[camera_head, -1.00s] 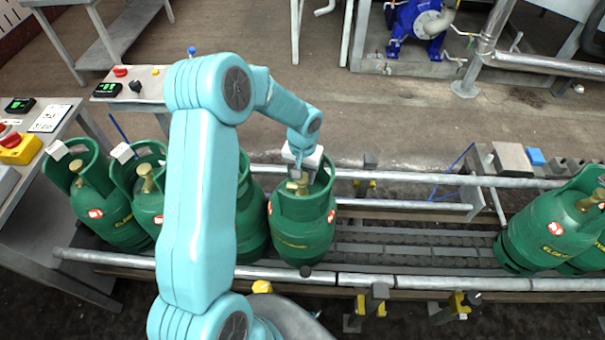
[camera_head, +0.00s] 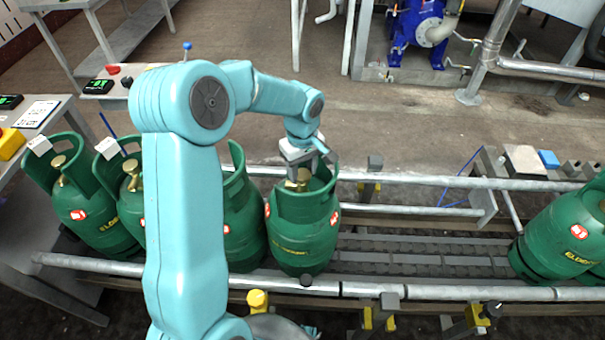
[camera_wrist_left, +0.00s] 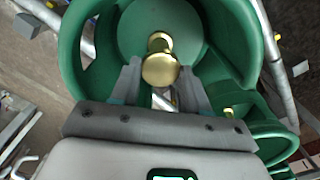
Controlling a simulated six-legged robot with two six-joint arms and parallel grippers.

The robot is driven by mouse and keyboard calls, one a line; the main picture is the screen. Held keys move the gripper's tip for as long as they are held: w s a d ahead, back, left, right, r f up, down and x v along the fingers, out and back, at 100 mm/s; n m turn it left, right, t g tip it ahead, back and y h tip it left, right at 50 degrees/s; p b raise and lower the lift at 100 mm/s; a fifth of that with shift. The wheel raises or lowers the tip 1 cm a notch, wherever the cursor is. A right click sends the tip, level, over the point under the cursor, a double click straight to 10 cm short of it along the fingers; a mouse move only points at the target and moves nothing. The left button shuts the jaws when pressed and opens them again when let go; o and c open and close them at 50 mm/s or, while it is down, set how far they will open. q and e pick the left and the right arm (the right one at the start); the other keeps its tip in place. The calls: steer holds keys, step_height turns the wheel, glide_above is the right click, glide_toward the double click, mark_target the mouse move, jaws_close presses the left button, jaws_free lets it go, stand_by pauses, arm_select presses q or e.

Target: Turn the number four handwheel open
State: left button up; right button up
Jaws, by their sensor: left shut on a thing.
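Several green gas cylinders stand on a conveyor (camera_head: 420,258). The fourth from the left, cylinder four (camera_head: 303,238), stands right of my arm. My left gripper (camera_head: 300,173) reaches down inside its collar, onto its brass handwheel (camera_head: 303,183). In the left wrist view the round brass handwheel (camera_wrist_left: 160,70) sits between the two grey fingers of my left gripper (camera_wrist_left: 161,82), which is shut on it. The green collar (camera_wrist_left: 74,55) surrounds it. How far the handwheel is turned cannot be told. My right gripper is not in view.
Cylinders with white tags stand at the left (camera_head: 82,212). More cylinders lean in at the right (camera_head: 560,238). Metal guide rails (camera_head: 430,291) run along the conveyor. A blue pump (camera_head: 418,30) stands at the back.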

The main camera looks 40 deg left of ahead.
arm_select(q)
steer(key=n, duration=0.1)
steer(key=n+b, duration=0.1)
steer(key=shift+a+f+n, duration=0.15)
steer(key=shift+n, duration=0.25)
steer(key=n+b, duration=0.2)
steer(key=n, duration=0.1)
steer(key=shift+n, duration=0.3)
steer(key=n+b, duration=0.1)
steer(key=n, duration=0.2)
steer(key=shift+s, duration=0.1)
steer(key=shift+n+b, duration=0.5)
steer(key=shift+n, duration=1.1)
steer(key=shift+s, duration=0.1)
steer(key=o, duration=1.1)
steer(key=shift+c, duration=0.2)
